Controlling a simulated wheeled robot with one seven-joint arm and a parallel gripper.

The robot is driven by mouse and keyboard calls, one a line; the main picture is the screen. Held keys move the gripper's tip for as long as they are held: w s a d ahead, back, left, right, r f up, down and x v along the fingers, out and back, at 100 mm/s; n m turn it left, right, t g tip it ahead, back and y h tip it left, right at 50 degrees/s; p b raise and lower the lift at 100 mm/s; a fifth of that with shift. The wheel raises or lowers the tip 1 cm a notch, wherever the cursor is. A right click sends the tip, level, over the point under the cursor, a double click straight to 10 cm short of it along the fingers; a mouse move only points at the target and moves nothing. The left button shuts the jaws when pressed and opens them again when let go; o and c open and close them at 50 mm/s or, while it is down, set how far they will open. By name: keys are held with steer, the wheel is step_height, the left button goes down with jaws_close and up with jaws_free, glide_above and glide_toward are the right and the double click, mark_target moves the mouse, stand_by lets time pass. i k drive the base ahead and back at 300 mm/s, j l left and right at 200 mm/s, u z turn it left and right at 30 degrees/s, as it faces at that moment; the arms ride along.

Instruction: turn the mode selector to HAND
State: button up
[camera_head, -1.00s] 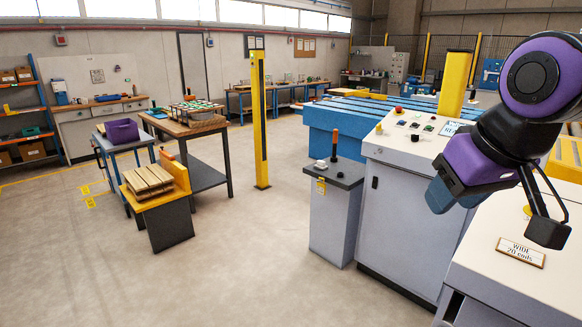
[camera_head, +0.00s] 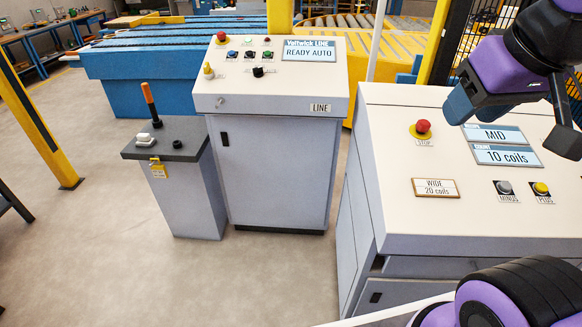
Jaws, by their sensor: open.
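The LINE console (camera_head: 270,150) stands at the centre, and its display (camera_head: 310,50) reads READY AUTO. A black knob (camera_head: 258,72), which looks like the mode selector, sits low on its sloped top. The knob's small label and exact pointer direction are too small to read. A yellow knob (camera_head: 208,70) sits at the panel's left edge. My gripper (camera_head: 476,103) is at the upper right, open, over the nearer console and well to the right of the knob. Its fingertips are only partly visible, and I see nothing held.
The nearer console (camera_head: 390,195) has a red STOP button (camera_head: 422,128), a MID/10 coils display (camera_head: 495,145) and PLUS and MINUS buttons. A grey pedestal (camera_head: 185,190) with an orange-topped lever stands left of the LINE console. A yellow post (camera_head: 40,120) stands at left. Open floor lies in front.

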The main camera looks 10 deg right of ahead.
mark_target(257, 72)
steer(key=i+j, duration=0.1)
steer(key=j, duration=0.3)
steer(key=i+j+z, duration=0.15)
steer(key=j, duration=0.3)
steer(key=i+j+z, duration=0.1)
steer(key=i+j, duration=0.45)
steer(key=j, duration=0.2)
steer(key=i+j+z, duration=0.15)
steer(key=j, duration=0.25)
steer(key=i+j+z, duration=0.1)
steer(key=i, duration=0.4)
